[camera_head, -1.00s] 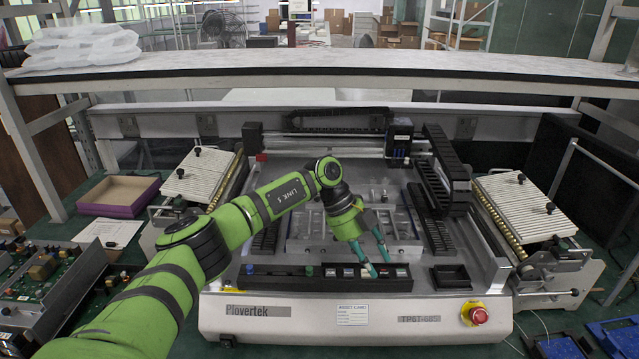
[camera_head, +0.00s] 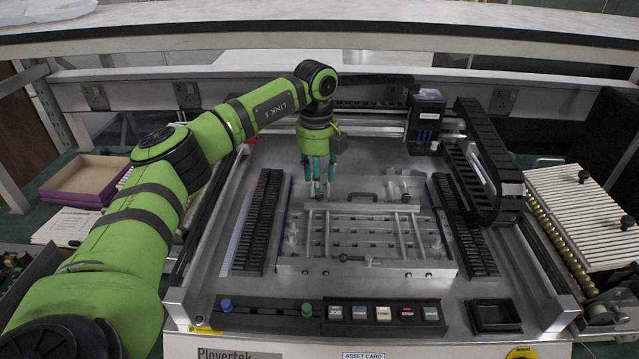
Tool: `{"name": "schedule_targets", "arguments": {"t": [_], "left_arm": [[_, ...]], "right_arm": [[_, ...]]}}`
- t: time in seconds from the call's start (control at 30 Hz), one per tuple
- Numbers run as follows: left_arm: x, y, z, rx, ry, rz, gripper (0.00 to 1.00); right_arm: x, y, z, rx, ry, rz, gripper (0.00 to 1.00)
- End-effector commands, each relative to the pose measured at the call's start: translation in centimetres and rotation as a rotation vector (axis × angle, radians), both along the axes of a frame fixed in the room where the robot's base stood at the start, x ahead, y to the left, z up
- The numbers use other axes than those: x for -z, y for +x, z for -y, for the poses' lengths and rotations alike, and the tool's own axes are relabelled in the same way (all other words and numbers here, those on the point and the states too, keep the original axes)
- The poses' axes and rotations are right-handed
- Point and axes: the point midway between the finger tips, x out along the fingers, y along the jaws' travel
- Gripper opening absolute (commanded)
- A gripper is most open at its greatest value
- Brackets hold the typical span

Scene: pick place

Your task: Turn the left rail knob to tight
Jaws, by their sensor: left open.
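A metal fixture (camera_head: 440,268) with several parallel rails and bars lies in the middle of the machine bed. My left gripper (camera_head: 319,192) points down over the fixture's back left corner, its teal fingers apart and nothing seen between them. A small dark knob with a short bar (camera_head: 346,258) sits at the fixture's front. A dark arched handle (camera_head: 363,197) is at its back, right of my fingers. I cannot tell which part is the left rail knob; one may be hidden by my fingers. My right gripper is not in view.
A front panel holds a blue knob (camera_head: 226,305), a green knob (camera_head: 307,309) and several push buttons. Black slotted strips (camera_head: 258,222) flank the fixture. A black cable chain (camera_head: 490,165) stands to the right, beside a printing head (camera_head: 426,118). An empty black tray (camera_head: 495,316) is front right.

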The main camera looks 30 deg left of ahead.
Motion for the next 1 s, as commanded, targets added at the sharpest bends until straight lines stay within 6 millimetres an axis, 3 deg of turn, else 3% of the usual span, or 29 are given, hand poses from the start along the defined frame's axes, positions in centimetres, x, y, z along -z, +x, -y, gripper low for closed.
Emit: {"name": "schedule_targets", "arguments": {"t": [0.23,0.57,0.6,0.7,1.0], "left_arm": [[3.1,0.0,0.1,0.000,-0.001,-0.002,0.44],[3.8,0.1,0.1,0.001,-0.001,0.000,0.44],[3.8,0.1,0.1,0.001,-0.001,0.000,0.40],[3.8,0.1,0.1,0.001,-0.001,0.000,0.00],[3.8,0.1,0.1,0.008,-0.002,0.000,0.00]], "right_arm": [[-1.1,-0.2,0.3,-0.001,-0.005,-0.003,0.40],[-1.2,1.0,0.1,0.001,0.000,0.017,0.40],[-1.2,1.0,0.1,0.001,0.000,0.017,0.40],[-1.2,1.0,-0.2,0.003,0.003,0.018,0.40],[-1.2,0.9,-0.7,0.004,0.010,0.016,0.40]]}}
